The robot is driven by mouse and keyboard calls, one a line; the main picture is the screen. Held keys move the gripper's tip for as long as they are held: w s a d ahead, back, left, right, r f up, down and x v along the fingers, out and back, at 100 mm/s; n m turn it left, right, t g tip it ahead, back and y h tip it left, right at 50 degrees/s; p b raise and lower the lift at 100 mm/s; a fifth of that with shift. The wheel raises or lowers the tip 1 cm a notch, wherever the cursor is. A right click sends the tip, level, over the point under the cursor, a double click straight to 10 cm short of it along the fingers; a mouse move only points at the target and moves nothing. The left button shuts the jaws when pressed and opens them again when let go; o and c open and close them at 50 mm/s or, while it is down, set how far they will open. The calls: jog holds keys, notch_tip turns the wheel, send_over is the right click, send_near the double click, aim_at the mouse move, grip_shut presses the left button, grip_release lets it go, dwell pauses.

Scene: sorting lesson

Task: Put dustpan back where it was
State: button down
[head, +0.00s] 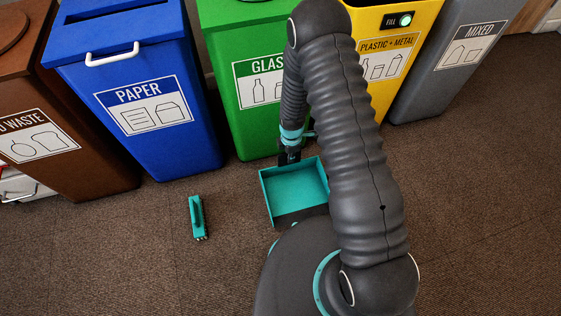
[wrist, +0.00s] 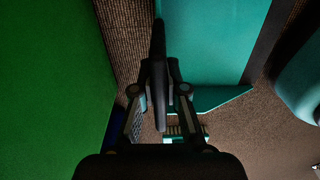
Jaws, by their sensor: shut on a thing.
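The teal dustpan (head: 295,188) is in front of the green glass bin, with its open tray facing up. My gripper (head: 289,158) is at its bin-side edge, shut on its dark handle. In the wrist view my gripper (wrist: 159,72) has its fingers closed around the dark handle (wrist: 158,38), and the dustpan's teal tray (wrist: 212,40) lies to the right. I cannot tell whether the dustpan touches the floor or hangs just above it. Part of its right side is hidden behind my arm in the head view.
A teal hand brush (head: 197,217) lies on the brown carpet to the left. The brown waste bin (head: 75,140), blue paper bin (head: 140,95), green glass bin (head: 235,60), yellow bin (head: 400,30) and grey mixed bin (head: 455,70) stand in a row. Carpet at the right is clear.

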jog(key=shift+w+a+f, duration=0.3)
jog(key=shift+a+f, duration=0.15)
jog(key=shift+a, duration=0.2)
jog(key=shift+w+a+f, duration=0.25)
jog(key=shift+a+f, duration=0.15)
jog(key=shift+a, duration=0.2)
notch_tip(320, 180, down, 4)
jog(key=shift+f+b, duration=0.1)
jog(key=shift+b, duration=1.15)
jog(key=c, duration=1.2)
grip_release()
